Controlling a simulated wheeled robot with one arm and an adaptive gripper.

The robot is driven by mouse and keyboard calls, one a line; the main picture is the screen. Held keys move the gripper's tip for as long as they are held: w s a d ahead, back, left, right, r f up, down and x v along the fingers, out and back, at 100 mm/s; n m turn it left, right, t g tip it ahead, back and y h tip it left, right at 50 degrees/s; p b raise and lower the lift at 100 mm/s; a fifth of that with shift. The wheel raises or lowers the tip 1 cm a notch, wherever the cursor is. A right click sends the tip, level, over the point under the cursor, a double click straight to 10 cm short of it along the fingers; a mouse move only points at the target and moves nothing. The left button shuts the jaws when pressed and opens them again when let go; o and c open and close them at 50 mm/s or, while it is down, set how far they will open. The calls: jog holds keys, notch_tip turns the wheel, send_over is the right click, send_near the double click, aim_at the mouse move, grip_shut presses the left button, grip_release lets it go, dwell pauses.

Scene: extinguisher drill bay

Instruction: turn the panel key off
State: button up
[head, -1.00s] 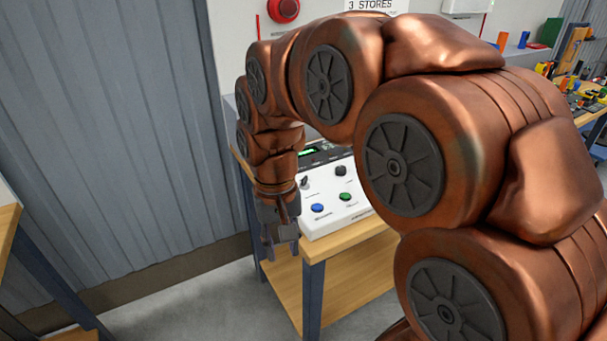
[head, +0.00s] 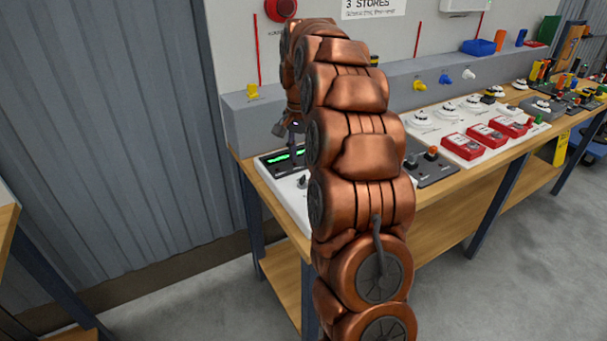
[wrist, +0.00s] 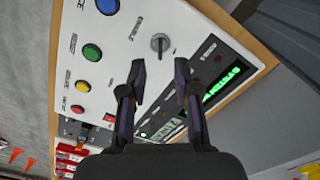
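The white panel (head: 287,190) stands on the left end of the wooden bench; my arm hides much of it in the head view. In the wrist view the panel (wrist: 122,52) shows a small grey metal key (wrist: 159,43) on a round base, near a dark strip with a green lit display (wrist: 222,85). A dark upright piece, likely the same key (head: 302,182), shows in the head view beside my arm. My gripper (wrist: 160,74) is open and empty, its two fingertips apart, with the key just beyond the gap between them. Whether the fingers touch anything cannot be told.
Beside the key lie blue (wrist: 107,6), green (wrist: 92,52), yellow (wrist: 82,86) and red (wrist: 77,109) buttons. Red boxes (head: 487,135) and other switches stand along the bench to the right. A grey wall ledge (head: 240,115) with a yellow fitting (head: 253,91) is behind.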

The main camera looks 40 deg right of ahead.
aim_at(303, 181)
jog(key=shift+w+d+f, duration=0.1)
jog(key=shift+w+d, duration=0.2)
jog(key=shift+d, duration=0.25)
jog(key=shift+w+d+f+m, duration=0.15)
jog(key=shift+d+f+m, duration=0.1)
jog(key=shift+d+m, duration=0.05)
jog(key=shift+f+p, duration=1.1)
jog(key=shift+f, duration=2.6)
grip_shut()
